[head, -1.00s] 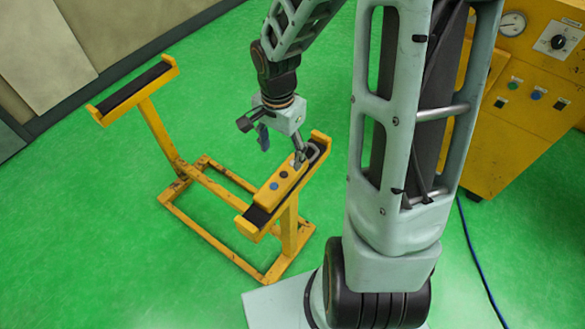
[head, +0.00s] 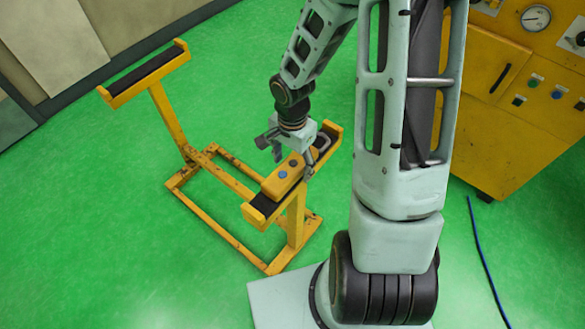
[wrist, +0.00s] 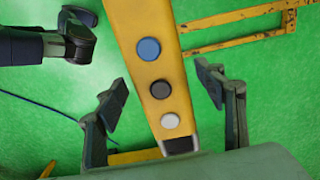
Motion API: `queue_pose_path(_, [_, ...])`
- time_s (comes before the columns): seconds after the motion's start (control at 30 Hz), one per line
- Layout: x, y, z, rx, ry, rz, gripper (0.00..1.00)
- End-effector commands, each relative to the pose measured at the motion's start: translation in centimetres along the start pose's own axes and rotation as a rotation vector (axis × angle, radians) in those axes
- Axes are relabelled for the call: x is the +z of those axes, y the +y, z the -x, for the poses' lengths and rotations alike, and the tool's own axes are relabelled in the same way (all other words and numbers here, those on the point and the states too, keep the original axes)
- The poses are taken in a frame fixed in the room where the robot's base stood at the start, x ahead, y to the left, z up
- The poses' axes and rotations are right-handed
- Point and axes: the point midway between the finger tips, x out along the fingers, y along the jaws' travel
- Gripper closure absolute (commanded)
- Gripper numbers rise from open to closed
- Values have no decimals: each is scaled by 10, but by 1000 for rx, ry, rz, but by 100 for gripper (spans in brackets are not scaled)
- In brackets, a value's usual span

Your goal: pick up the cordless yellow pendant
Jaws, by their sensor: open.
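The yellow pendant (head: 283,175) lies along the black padded top of the near arm of a yellow stand. A grey loop (head: 323,150) shows at its far end in the head view. In the wrist view the pendant (wrist: 152,68) shows blue, black and white buttons and runs from the top edge down between the fingers. My gripper (head: 292,158) is open above the pendant's far part. In the wrist view my gripper (wrist: 161,95) has one finger on each side of the pendant, with green floor showing in both gaps. Contact with the pendant is not visible.
The yellow stand (head: 296,222) has a second padded arm (head: 147,72) at the back left, which is empty. A yellow cabinet (head: 510,140) with a gauge and buttons stands at the right. A blue cable (head: 484,258) lies on the green floor. Floor left of the stand is clear.

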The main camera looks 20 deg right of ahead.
Motion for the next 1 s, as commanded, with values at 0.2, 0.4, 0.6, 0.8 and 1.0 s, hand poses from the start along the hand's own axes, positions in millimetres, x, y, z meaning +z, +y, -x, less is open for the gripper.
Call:
queue_pose_path(0.2, [0,0,-2,-1,1,-1,36])
queue_pose_path(0.4, [0,0,-1,-1,1,-1,55])
queue_pose_path(0.6, [0,0,-1,-1,1,-1,77])
queue_pose_path(0.8, [-1,-1,-1,-2,1,-1,97])
queue_pose_path(1.0, [-1,-1,-1,-2,1,-1,97])
